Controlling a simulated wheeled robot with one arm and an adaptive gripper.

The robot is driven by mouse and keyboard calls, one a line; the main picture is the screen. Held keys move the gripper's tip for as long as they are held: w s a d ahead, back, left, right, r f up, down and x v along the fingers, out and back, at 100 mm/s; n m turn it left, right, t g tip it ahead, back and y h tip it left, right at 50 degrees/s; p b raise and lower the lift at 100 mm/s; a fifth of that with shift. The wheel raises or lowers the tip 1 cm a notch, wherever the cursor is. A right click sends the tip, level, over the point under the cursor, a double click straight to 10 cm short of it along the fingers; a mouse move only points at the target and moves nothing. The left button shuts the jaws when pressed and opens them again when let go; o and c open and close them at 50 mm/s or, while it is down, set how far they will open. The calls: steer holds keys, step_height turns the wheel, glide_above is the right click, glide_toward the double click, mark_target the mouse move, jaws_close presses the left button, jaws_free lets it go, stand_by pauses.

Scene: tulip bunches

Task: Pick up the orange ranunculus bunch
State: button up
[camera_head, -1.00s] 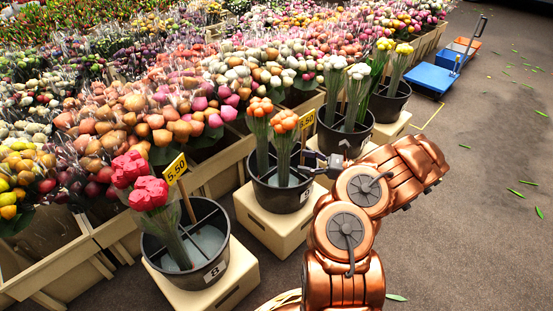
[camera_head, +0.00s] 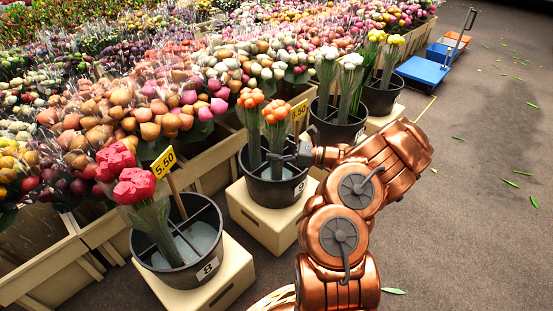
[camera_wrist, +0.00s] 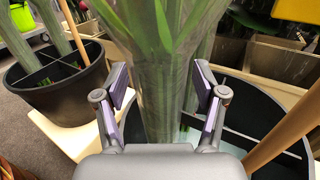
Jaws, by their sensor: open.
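Two orange ranunculus bunches stand upright in a black divided bucket in the head view: a left one (camera_head: 250,115) and a right one (camera_head: 276,125). The bucket (camera_head: 262,192) sits on a cream block. My gripper (camera_head: 280,157) reaches in from the right at stem height, just above the bucket rim. In the wrist view my gripper (camera_wrist: 160,92) is open, with wrapped green stems (camera_wrist: 160,60) between its two fingers. Gaps show beside the stems. The flower heads are out of the wrist view. These stems appear to be the right bunch's.
A bucket with red bunches (camera_head: 182,262) stands in front at left. Buckets with white bunches (camera_head: 338,130) and yellow bunches (camera_head: 383,100) stand behind. A price sign (camera_head: 299,112) rises close behind the orange bunches.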

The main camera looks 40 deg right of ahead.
mark_target(275, 103)
steer(key=shift+c, duration=0.3)
jaws_close()
steer(key=shift+r, duration=0.1)
step_height(275, 103, up, 18)
steer(key=p, duration=0.7)
